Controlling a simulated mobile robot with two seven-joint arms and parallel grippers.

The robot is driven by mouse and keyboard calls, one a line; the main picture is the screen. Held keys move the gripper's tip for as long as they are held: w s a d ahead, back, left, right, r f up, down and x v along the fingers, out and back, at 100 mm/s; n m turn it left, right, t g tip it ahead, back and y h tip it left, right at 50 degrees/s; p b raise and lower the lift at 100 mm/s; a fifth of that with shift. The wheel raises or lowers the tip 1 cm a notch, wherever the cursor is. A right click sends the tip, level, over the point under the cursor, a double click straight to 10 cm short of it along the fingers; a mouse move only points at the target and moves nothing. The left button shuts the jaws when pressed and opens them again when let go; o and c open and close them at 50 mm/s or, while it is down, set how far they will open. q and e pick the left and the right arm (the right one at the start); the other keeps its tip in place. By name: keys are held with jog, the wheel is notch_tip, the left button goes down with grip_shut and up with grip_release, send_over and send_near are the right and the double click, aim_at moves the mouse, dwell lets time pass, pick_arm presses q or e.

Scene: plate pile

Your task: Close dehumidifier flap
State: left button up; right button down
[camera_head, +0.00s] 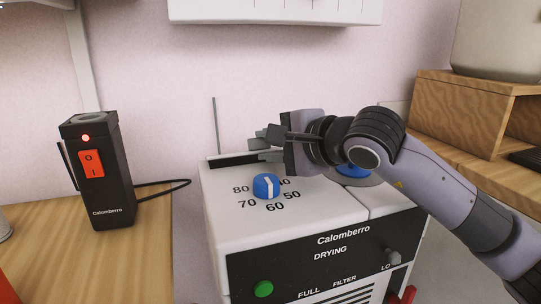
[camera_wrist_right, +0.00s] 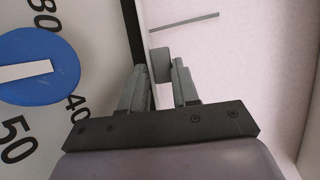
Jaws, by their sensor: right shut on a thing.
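The white dehumidifier (camera_head: 225,222) stands in the middle, with a black front panel and a blue dial (camera_head: 266,186) on top. A dark slot (camera_head: 233,160) runs along the back of its top. A thin grey rod (camera_head: 215,125) rises by the slot's left end. My right gripper (camera_head: 262,146) is at the back edge. In the right wrist view its fingers (camera_wrist_right: 158,88) are on either side of a thin white edge (camera_wrist_right: 145,30) beside the slot, shut on it. I cannot tell whether this edge belongs to the flap. My left gripper is out of view.
A black device (camera_head: 112,190) with a red switch and lit red light stands on the wooden table at left, its cable trailing right. Wooden shelving (camera_head: 455,110) is at right. A white cabinet (camera_head: 275,10) hangs above. A pink wall is close behind the dehumidifier.

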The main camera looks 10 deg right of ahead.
jog(key=shift+d+r, duration=0.1)
jog(key=shift+r, duration=0.05)
dwell(0.3)
jog(key=c, duration=1)
grip_release()
jog(key=shift+o, duration=0.2)
